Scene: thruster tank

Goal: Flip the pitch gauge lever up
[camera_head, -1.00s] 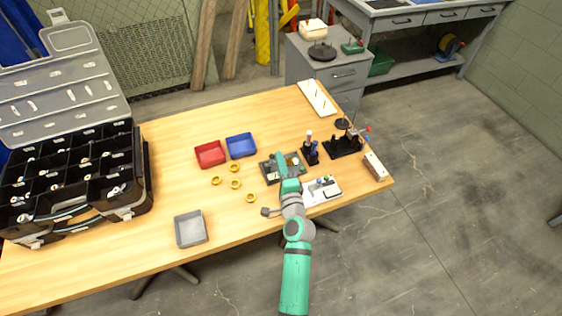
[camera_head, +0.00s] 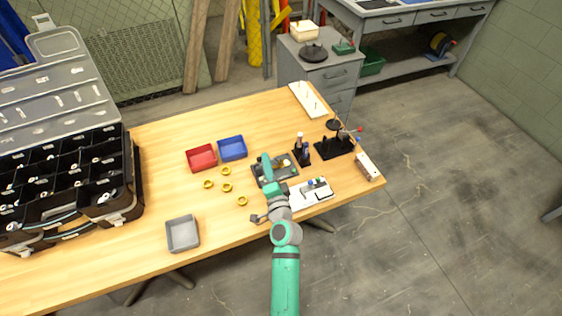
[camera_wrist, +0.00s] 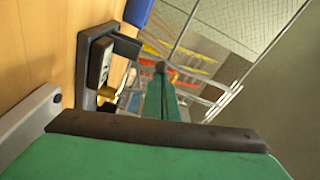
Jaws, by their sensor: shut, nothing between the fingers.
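A dark grey device (camera_head: 289,172) on the table's right half appears to be the gauge; no label is readable. My gripper (camera_head: 266,160) is over its left part in the head view and hides some of it. In the wrist view my gripper's green fingers (camera_wrist: 160,72) are together with nothing between them. A grey-framed device (camera_wrist: 86,65) with a dark block and a small yellow part (camera_wrist: 107,92) lies left of the fingers there. I cannot tell which part is the lever, its position, or whether the fingers touch it.
A white device (camera_head: 324,194) with coloured knobs sits close to the right of my arm. A black stand (camera_head: 334,147) is farther right. Red (camera_head: 201,158) and blue (camera_head: 232,148) bins, several yellow rings (camera_head: 226,187) and a grey tray (camera_head: 183,234) lie left.

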